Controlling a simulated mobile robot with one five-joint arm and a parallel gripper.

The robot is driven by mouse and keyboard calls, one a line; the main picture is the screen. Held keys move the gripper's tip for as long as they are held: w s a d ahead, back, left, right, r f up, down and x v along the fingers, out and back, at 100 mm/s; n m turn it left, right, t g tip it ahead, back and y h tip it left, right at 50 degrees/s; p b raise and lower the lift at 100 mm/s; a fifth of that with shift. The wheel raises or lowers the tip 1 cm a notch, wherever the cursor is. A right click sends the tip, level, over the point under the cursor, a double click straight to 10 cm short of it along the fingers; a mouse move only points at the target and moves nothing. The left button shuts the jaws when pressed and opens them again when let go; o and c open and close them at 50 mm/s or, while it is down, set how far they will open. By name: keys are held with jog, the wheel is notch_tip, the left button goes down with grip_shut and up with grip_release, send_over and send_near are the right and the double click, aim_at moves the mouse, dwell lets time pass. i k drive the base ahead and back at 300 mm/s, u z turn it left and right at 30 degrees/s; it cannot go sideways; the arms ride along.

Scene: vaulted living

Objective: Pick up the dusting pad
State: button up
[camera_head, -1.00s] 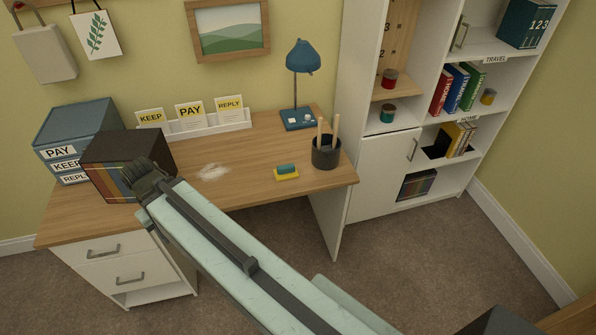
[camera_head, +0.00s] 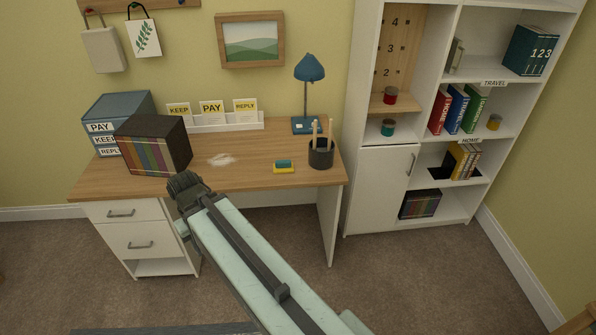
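The dusting pad, a small block with a yellow base and a teal top (camera_head: 284,167), lies flat on the wooden desk (camera_head: 240,180), left of the dark pen cup (camera_head: 321,155). A pale dusty smudge (camera_head: 222,160) is on the desktop to the pad's left. My gripper (camera_head: 187,188) is a dark shape at the end of my pale green arm, by the desk's front edge, left of the pad and apart from it. I see it from behind, so its fingers are hidden.
A dark box with coloured stripes (camera_head: 153,146) stands on the desk's left, by blue labelled drawers (camera_head: 113,107). A card holder (camera_head: 215,125) and blue lamp (camera_head: 308,70) stand at the back. A white shelf unit (camera_head: 380,185) is to the right. Carpet in front is clear.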

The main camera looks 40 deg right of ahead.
aim_at(281, 166)
jog(key=u, duration=0.1)
jog(key=i, duration=1.45)
jog(key=z, duration=0.05)
